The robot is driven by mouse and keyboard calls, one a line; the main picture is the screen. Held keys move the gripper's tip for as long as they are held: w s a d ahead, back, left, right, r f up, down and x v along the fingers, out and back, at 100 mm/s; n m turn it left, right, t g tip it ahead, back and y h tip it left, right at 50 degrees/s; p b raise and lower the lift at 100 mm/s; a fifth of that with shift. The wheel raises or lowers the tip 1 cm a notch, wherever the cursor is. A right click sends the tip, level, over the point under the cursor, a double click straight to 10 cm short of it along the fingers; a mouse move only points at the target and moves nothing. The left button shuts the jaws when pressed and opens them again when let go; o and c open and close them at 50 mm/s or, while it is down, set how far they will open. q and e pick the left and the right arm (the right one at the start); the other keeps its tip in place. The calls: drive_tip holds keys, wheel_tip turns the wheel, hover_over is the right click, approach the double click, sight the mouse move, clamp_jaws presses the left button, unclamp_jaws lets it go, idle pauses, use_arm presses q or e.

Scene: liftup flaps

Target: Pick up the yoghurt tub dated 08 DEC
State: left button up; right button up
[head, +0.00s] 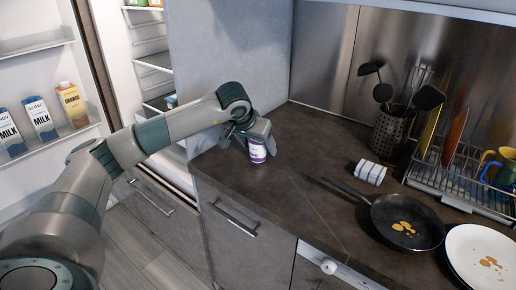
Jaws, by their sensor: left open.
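A small purple and white tub (257,150) stands upright near the left end of the dark countertop. My left gripper (250,142) is over and around the top of the tub, and its jaws are open. The gripper hides the tub's upper part, and I cannot tell whether a finger touches it. The tub's date is too small to read. My right gripper is not in view.
To the right are a folded striped cloth (370,171), a black pan (407,222), a white plate (477,256), a utensil holder (390,131) and a dish rack (455,185). An open fridge (152,62) stands at left, with cartons (41,117) in its door.

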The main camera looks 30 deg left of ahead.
use_arm(q)
drive_tip(key=shift+c, duration=0.5)
drive_tip(key=c, duration=1)
drive_tip(key=shift+c, duration=0.3)
drive_tip(key=shift+r, duration=0.1)
